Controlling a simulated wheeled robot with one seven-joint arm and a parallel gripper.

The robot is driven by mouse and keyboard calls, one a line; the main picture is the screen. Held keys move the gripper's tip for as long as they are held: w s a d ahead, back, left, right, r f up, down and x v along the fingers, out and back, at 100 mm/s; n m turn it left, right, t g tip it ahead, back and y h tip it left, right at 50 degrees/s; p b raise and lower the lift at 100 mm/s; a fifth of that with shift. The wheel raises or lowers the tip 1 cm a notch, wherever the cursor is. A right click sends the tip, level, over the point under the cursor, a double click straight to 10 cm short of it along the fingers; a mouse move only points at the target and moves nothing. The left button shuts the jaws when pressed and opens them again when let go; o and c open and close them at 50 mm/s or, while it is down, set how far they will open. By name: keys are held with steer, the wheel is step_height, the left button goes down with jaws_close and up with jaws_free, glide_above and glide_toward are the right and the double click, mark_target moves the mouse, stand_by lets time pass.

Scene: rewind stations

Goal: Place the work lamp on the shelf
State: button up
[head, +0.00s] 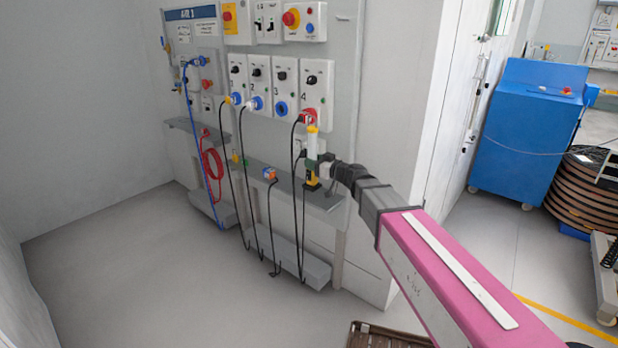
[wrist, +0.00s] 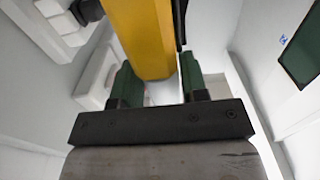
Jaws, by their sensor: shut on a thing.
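The work lamp (head: 313,142) is an upright stick with a yellow top, a pale middle and a yellow and black lower part. My gripper (head: 316,167) is shut on its lower part. In the wrist view the lamp's yellow body (wrist: 141,35) shows between the dark green fingers of my gripper (wrist: 157,85). The grey shelf (head: 325,199) runs along the wall panel below the sockets. The lamp's foot shows in front of or over the shelf's right part; I cannot tell whether it touches.
An orange and blue item (head: 270,174) sits on the shelf to the left of the lamp. Black cables hang from the sockets (head: 281,107) across the shelf's front edge. A lower grey ledge (head: 290,262) lies beneath. A blue cabinet (head: 525,135) stands at right. The left floor is clear.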

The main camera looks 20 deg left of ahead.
steer(key=w+d+f, duration=0.4)
steer(key=w+f, duration=0.5)
steer(key=f, duration=0.1)
steer(key=shift+d, duration=0.15)
steer(key=o, duration=1.2)
steer(key=shift+f, duration=0.1)
